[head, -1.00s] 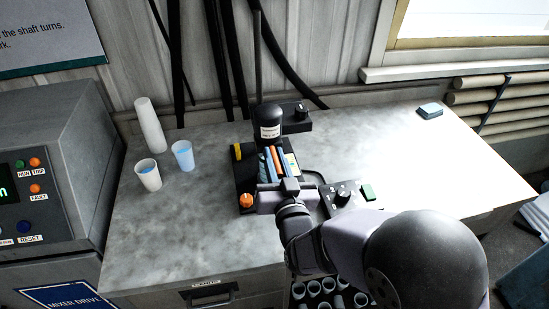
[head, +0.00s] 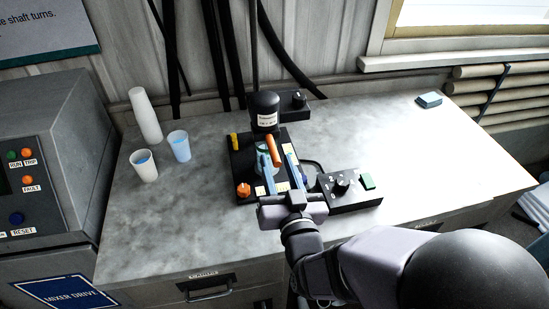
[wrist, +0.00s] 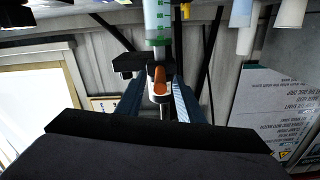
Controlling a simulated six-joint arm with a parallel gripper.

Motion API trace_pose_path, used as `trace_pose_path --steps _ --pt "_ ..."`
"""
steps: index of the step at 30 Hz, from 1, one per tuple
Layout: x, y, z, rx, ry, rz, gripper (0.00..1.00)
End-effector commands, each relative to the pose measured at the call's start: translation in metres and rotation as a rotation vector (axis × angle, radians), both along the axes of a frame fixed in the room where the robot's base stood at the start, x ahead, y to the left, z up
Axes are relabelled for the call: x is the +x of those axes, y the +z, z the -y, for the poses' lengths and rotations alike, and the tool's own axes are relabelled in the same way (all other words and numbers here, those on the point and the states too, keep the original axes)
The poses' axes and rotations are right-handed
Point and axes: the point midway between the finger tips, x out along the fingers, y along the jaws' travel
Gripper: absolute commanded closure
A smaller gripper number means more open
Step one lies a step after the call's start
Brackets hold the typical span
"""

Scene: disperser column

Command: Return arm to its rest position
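My gripper (head: 278,154) is in front of the disperser column, over its black base (head: 243,163). Its two blue-grey fingers are spread and point toward the column. In the head view an orange handle-like part (head: 273,150) shows between the fingers, below the black motor head (head: 265,108). In the wrist view the orange part (wrist: 160,82) lies between the fingers with gaps at both sides. A clear vessel with green bands (wrist: 157,22) shows beyond it, upside down. The gripper seems to hold nothing.
A control box with a knob and green button (head: 350,190) stands close on the right. An orange knob (head: 243,190) is at the base's front left. Cups (head: 144,165) stand at left; a blue sponge-like block (head: 429,100) lies at right. The bench front is clear.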

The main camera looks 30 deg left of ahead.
Motion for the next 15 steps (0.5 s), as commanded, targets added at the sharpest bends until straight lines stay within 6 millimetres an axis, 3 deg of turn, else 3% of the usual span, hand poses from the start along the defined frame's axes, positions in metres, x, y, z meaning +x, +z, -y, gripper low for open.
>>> trace_pose_path --steps 15 --pt "-0.0105 0.0000 0.0104 0.000 0.001 0.000 0.66"
